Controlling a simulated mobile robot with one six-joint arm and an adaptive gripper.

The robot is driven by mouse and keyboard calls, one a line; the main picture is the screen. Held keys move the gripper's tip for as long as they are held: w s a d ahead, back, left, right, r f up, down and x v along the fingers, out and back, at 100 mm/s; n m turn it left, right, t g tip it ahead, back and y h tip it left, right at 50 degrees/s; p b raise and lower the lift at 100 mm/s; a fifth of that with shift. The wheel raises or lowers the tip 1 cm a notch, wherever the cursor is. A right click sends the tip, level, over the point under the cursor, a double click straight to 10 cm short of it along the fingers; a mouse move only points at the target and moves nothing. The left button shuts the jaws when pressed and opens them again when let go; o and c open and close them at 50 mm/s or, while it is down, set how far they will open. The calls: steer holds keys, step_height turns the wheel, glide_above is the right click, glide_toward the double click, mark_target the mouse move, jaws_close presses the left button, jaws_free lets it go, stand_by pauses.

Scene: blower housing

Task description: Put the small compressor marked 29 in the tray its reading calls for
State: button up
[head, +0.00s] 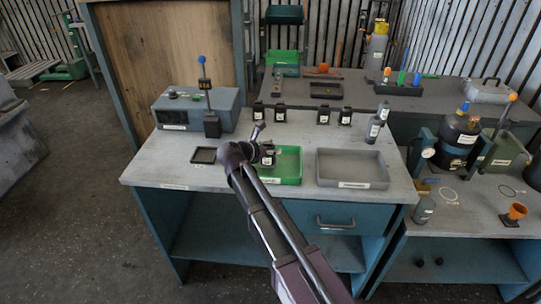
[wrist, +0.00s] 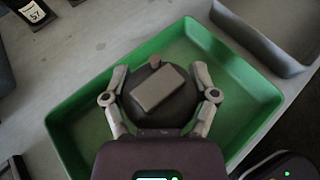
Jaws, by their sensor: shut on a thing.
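My gripper (wrist: 160,98) is shut on a small dark, round-bodied compressor (wrist: 160,88) with a grey block on top. In the wrist view the held compressor is over the inside of the green tray (wrist: 68,130). I cannot tell whether it touches the tray floor. In the head view the green tray (head: 288,166) sits on the bench, partly hidden by my arm, with the held compressor (head: 267,160) at its left part. Its number is not readable. A grey tray (head: 352,171) stands just right of the green one.
A blue-grey test box (head: 180,112) with a blue-knobbed lever stands at the bench's left. A small black square pad (head: 203,155) lies in front of it. Several small black labelled units (head: 280,114) line the back; one in the wrist view reads 57 (wrist: 33,12). Grey bottles (head: 374,130) stand at right.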

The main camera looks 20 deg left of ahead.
steer(key=shift+f+b, duration=0.45)
steer(key=shift+f, duration=0.3)
steer(key=shift+f, duration=0.15)
steer(key=o, duration=1.2)
steer(key=shift+r, duration=0.25)
steer(key=shift+s+a+r, duration=0.1)
steer(key=shift+s+r, duration=0.05)
steer(key=shift+s, duration=0.2)
steer(key=p+v, duration=0.4)
steer(key=v, duration=0.7)
steer(key=shift+p, duration=0.3)
